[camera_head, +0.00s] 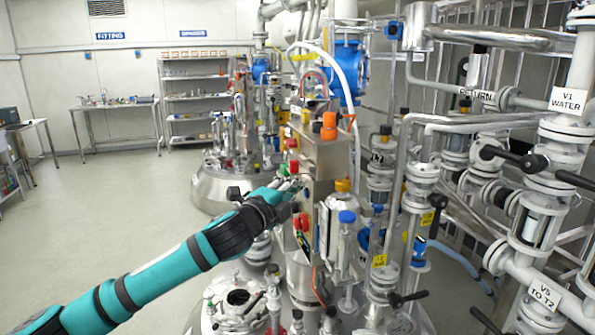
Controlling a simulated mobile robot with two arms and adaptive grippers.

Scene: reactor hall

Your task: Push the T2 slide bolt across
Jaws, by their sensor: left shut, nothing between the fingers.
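My left gripper (292,186) is shut and empty. Its arm reaches in from the lower left. Its fingertips are at the left face of a steel control box (325,158) on the near reactor. I cannot tell whether they touch it. A red knob (293,166) sits just above the fingertips, and a red part (302,222) sits below them. I cannot make out the T2 slide bolt; it may be too small or hidden behind the gripper. My right gripper is not in view.
An orange cylinder (329,124) stands on the box. A second reactor (215,185) stands behind. The floor (110,215) at left is clear.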

